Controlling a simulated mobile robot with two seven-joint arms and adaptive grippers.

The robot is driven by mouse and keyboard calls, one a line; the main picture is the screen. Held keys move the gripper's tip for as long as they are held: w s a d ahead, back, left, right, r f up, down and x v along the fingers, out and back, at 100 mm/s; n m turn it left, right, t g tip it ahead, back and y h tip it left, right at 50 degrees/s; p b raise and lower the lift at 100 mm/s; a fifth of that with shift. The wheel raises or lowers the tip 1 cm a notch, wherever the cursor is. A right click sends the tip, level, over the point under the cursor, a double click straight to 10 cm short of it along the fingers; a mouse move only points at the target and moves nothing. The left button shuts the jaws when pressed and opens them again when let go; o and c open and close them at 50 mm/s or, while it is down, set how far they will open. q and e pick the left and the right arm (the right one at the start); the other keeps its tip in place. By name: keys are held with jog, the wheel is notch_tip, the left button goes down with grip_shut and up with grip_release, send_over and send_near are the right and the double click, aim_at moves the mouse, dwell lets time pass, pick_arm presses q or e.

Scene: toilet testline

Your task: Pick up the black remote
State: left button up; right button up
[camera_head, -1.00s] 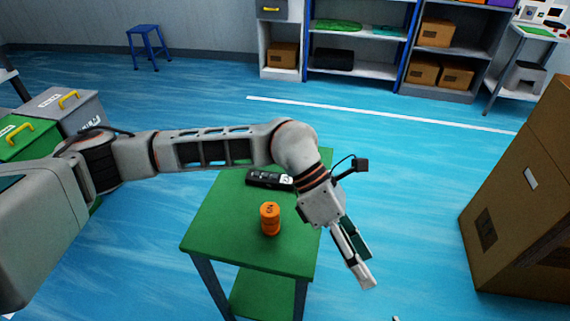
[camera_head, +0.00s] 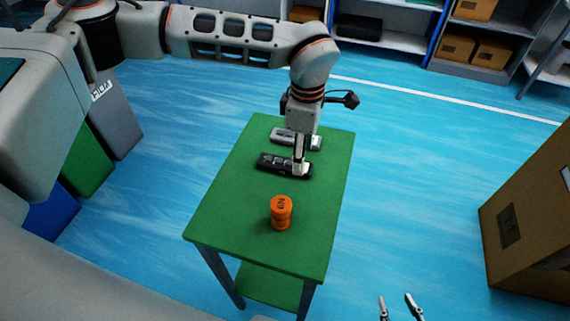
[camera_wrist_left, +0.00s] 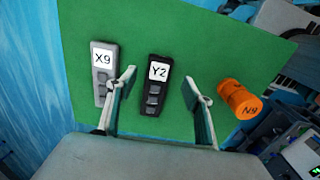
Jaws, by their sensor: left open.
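The black remote (camera_head: 272,164) lies flat on the green table, with a white label reading Y2 in the left wrist view (camera_wrist_left: 153,99). My left gripper (camera_head: 299,168) points down over the remote's right end in the head view and hides part of it. In the left wrist view its fingers (camera_wrist_left: 162,86) are open, one on each side of the remote, with gaps to it. Whether the fingertips are at its height I cannot tell. My right gripper (camera_head: 398,300) is open and empty, low at the bottom edge of the head view, beyond the table's right side.
A grey remote (camera_head: 283,136) labelled X9 lies behind the black one, close to one left finger. An orange cylinder (camera_head: 281,213) labelled N9 stands nearer the front of the green table (camera_head: 235,200). A large cardboard box (camera_head: 530,225) stands at right.

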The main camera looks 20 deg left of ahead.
aim_at(285, 165)
pick_arm(q)
notch_tip(285, 165, down, 4)
jog(key=shift+w+a+f, duration=0.1)
jog(key=shift+f, duration=0.05)
jog(key=c, duration=1.2)
jog(key=shift+r, duration=0.2)
